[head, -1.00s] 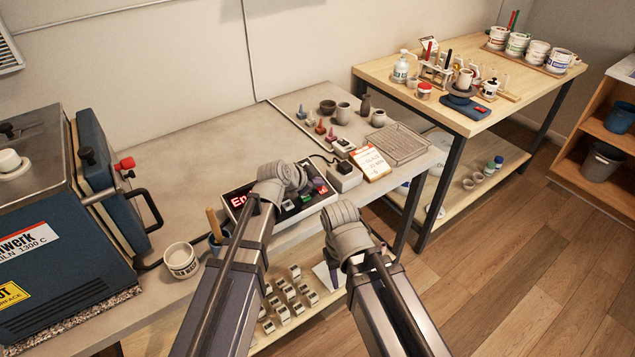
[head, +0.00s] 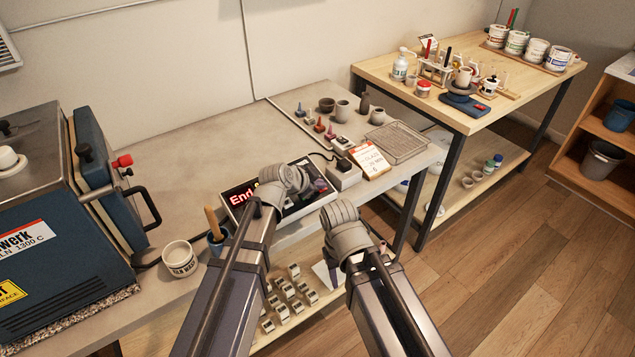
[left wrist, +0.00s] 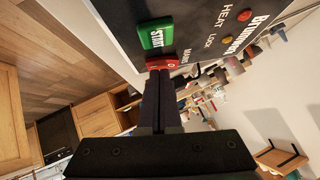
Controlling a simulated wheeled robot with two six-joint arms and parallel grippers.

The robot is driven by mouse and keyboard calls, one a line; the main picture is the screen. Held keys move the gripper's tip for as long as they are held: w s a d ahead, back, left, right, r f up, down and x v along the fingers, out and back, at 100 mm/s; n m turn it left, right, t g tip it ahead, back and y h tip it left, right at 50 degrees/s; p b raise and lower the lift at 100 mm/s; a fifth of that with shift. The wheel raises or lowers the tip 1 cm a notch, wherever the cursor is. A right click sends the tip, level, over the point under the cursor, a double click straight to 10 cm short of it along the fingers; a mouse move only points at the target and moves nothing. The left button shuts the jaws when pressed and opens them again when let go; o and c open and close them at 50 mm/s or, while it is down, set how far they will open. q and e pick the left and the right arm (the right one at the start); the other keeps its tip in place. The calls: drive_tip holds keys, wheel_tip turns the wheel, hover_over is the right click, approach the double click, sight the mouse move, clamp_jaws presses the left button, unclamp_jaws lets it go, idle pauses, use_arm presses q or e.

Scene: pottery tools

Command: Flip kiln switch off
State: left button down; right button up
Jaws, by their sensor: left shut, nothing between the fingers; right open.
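The kiln controller box (head: 236,192) lies on the grey bench, its red display reading "End". My left gripper (head: 303,185) is over its right part and hides most of the panel in the head view. In the left wrist view, a red switch (left wrist: 165,62) marked "0" sits by the word MAINS, beside a green START button (left wrist: 157,36). My left gripper (left wrist: 160,75) is shut and empty, its tips at the red switch; I cannot tell whether they press it. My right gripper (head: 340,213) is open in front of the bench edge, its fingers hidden.
The blue kiln (head: 60,250) stands at the left. A white cup (head: 180,260) and a blue tool pot (head: 217,243) sit left of the box. A white socket block (head: 343,176), a card (head: 371,161) and a wire rack (head: 398,142) lie right.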

use_arm(q)
drive_tip(key=shift+r, duration=0.1)
drive_tip(key=shift+s+d+r+p, duration=0.1)
drive_tip(key=shift+r+p, duration=0.35)
drive_tip(key=shift+p, duration=0.05)
drive_tip(key=r+p, duration=0.2)
drive_tip(key=s+r+p, duration=0.1)
drive_tip(key=shift+d, duration=0.3)
drive_tip(key=p+v, duration=0.6)
drive_tip(key=v, duration=0.3)
drive_tip(key=shift+s+a+r, duration=0.15)
drive_tip(key=shift+s+a, duration=0.1)
